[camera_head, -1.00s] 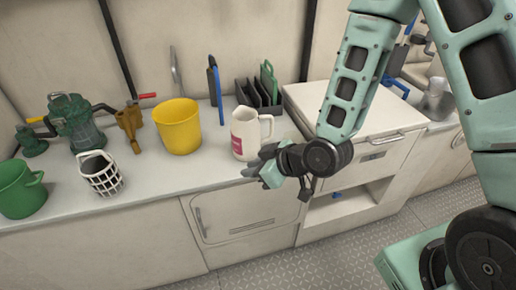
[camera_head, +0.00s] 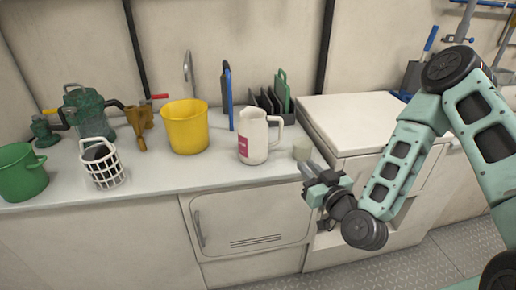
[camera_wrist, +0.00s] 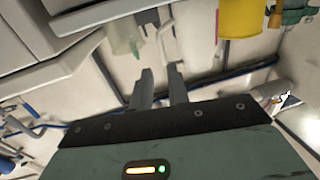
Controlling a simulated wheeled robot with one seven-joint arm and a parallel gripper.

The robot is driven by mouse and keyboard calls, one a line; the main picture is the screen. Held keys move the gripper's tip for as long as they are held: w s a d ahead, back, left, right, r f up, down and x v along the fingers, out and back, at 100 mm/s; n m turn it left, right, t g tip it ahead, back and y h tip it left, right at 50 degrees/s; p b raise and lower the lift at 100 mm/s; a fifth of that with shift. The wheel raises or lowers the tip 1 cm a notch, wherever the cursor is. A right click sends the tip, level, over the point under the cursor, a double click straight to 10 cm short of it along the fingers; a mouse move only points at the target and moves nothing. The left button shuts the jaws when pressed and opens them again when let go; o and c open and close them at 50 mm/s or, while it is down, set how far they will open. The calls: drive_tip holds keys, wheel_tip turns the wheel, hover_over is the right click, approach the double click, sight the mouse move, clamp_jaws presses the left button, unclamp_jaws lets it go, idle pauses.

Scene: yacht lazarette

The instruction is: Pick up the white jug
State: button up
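The white jug (camera_head: 254,138) stands upright on the white counter, with a pink label on its left side and its handle to the right. My gripper (camera_head: 307,178) is in front of the counter's edge, below and to the right of the jug, and apart from it. In the wrist view the two fingers of my gripper (camera_wrist: 161,85) stand apart with nothing between them. A pale shape beyond the fingers there may be the jug, but I cannot be certain.
A yellow bucket (camera_head: 186,128) is to the left. A dark rack (camera_head: 268,102) is behind. A white raised box (camera_head: 350,120) stands right. The counter (camera_head: 215,172) is clear in front of the jug.

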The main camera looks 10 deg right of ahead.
drive_tip(key=w+b, duration=0.2)
drive_tip(key=b, duration=0.6)
approach(281, 138)
drive_tip(key=shift+w+a, duration=0.2)
drive_tip(key=shift+w, duration=0.85)
drive_tip(key=shift+w+a+b, duration=0.1)
drive_tip(key=shift+w+a, duration=0.1)
drive_tip(key=shift+w, duration=0.85)
drive_tip(key=shift+w+a+b, duration=0.1)
drive_tip(key=shift+w+a, duration=0.05)
drive_tip(key=shift+w, duration=0.85)
drive_tip(key=shift+w+a+b, duration=0.1)
drive_tip(key=shift+w+a, duration=0.1)
drive_tip(key=shift+w, duration=0.85)
clamp_jaws()
